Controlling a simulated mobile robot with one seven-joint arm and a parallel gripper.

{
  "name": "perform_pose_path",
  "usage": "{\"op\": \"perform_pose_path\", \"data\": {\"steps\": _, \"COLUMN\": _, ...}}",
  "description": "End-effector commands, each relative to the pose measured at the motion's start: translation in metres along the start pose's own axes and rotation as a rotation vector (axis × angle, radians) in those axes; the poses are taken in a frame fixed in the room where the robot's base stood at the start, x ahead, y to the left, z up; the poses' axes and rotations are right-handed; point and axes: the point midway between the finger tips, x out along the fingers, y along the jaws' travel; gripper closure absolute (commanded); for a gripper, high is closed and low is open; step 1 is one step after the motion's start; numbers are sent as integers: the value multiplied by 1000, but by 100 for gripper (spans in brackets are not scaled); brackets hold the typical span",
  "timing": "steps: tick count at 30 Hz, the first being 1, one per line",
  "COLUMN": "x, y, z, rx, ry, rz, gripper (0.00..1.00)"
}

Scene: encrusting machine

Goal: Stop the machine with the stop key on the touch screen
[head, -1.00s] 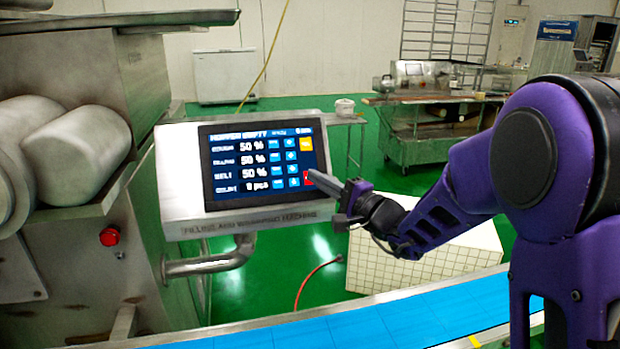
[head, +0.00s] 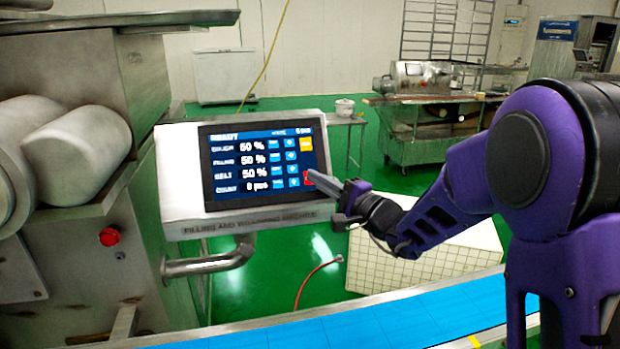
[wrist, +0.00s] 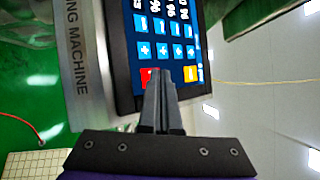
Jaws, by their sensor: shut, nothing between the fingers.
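The touch screen (head: 263,164) sits in a grey metal housing at the middle left in the head view. Its top line reads "READY", with rows at 50 % and a count of 0 pcs. A red key (head: 308,178) is at its lower right edge, below a yellow-orange key (head: 306,144). My gripper (head: 315,177) is shut and empty, its fingertips at the red key and partly covering it. In the wrist view the shut fingers (wrist: 160,78) reach the screen edge beside the red key (wrist: 149,77); I cannot tell whether they touch it.
A machine with white rollers (head: 75,155) and a red button (head: 110,237) stands at the left. A blue conveyor belt (head: 380,325) runs along the front. A white gridded block (head: 425,262) is below my arm. A metal table (head: 430,140) stands behind.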

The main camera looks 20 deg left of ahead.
Motion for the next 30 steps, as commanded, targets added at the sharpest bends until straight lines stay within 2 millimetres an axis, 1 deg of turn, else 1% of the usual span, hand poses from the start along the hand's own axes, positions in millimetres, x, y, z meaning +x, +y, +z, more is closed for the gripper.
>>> {"op": "perform_pose_path", "data": {"steps": 5, "x": -1, "y": -1, "z": 0, "rx": 0, "ry": 1, "rz": 0, "gripper": 100}}
{"op": "perform_pose_path", "data": {"steps": 14, "x": -10, "y": -7, "z": 7, "rx": 1, "ry": 1, "rz": 0, "gripper": 100}}
{"op": "perform_pose_path", "data": {"steps": 23, "x": -10, "y": -7, "z": 8, "rx": 0, "ry": 0, "rz": 0, "gripper": 100}}
{"op": "perform_pose_path", "data": {"steps": 26, "x": -14, "y": -11, "z": 10, "rx": -1, "ry": 0, "rz": -1, "gripper": 100}}
{"op": "perform_pose_path", "data": {"steps": 30, "x": -24, "y": -18, "z": 18, "rx": -1, "ry": 0, "rz": -1, "gripper": 100}}
